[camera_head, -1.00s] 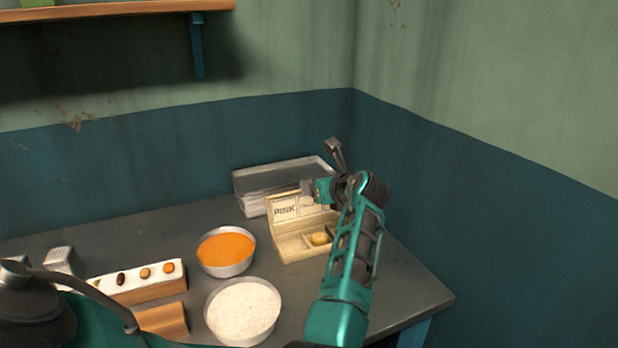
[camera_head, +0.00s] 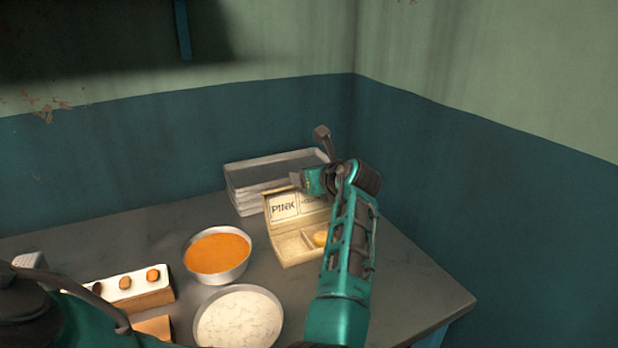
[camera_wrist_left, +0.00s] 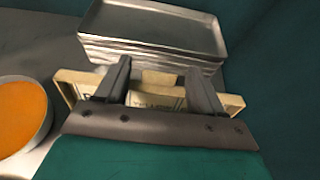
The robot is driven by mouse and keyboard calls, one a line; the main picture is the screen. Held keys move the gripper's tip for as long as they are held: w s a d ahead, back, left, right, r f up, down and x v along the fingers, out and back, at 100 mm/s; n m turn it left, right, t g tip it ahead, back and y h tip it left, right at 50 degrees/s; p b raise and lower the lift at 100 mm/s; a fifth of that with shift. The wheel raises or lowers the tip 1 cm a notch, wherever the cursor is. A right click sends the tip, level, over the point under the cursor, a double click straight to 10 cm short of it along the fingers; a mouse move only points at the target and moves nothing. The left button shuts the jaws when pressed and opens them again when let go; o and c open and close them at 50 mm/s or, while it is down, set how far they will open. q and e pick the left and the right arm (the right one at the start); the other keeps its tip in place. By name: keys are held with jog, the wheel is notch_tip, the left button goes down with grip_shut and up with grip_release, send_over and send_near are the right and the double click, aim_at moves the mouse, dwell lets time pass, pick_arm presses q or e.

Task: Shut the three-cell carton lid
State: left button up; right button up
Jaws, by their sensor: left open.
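The pale three-cell carton (camera_head: 296,252) sits on the table with its lid (camera_head: 284,208) standing open at the back. The lid's inner face carries printed labels, one reading "PINK". A yellow round item (camera_head: 320,239) sits in one cell; my forearm hides the carton's right end. My left gripper (camera_head: 298,180) is at the lid's top edge in the head view. In the left wrist view its two fingers (camera_wrist_left: 158,64) are apart, with the carton (camera_wrist_left: 67,80) behind and between them. I cannot tell whether they touch the lid. My right gripper is not in view.
A stack of metal trays (camera_head: 240,190) stands right behind the carton. A bowl of orange contents (camera_head: 217,253) and a bowl of white contents (camera_head: 238,318) stand left of it. A white-topped block with round pieces (camera_head: 130,288) lies farther left. The table's right corner is clear.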

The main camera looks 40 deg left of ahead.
pick_arm(q)
jog(key=shift+c, duration=0.5)
grip_shut()
dwell(0.3)
